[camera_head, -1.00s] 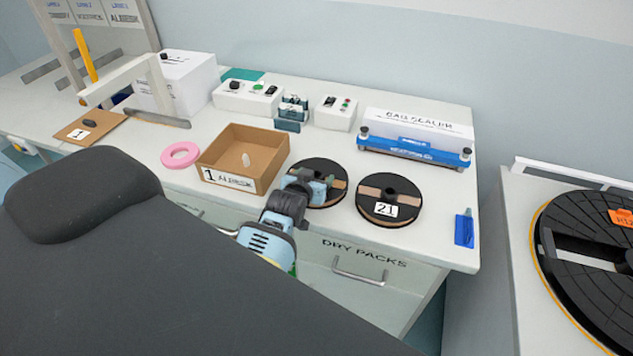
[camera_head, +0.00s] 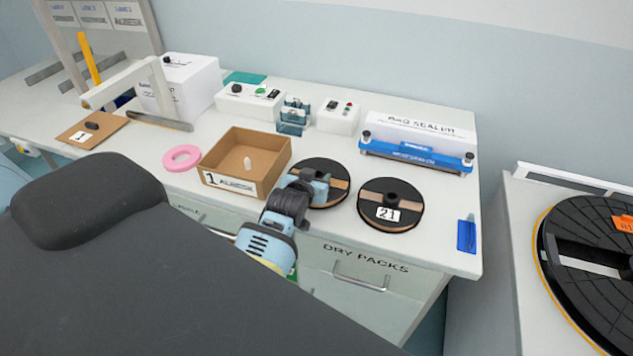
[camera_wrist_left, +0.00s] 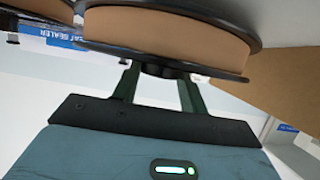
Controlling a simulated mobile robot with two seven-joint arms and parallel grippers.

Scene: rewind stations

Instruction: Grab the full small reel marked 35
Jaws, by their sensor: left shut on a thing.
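A black small reel with a brown band (camera_head: 338,189) is on the white bench, partly hidden behind my left gripper (camera_head: 312,184); I cannot read its mark. My left gripper is shut on this reel at its near side. In the left wrist view the reel (camera_wrist_left: 170,30) fills the top, with its black flanges and brown wound band, and the fingers (camera_wrist_left: 158,82) reach up to a dark part under it. A second small reel, marked 21 (camera_head: 392,196), lies flat to the right, apart from the gripper. My right gripper is not in view.
A cardboard box labelled 1 (camera_head: 228,180) stands left of the held reel, with a pink ring (camera_head: 181,158) beside it. A blue and white bag sealer (camera_head: 416,155) is behind. A large black reel (camera_head: 590,262) is on the right station. Bench drawers face me.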

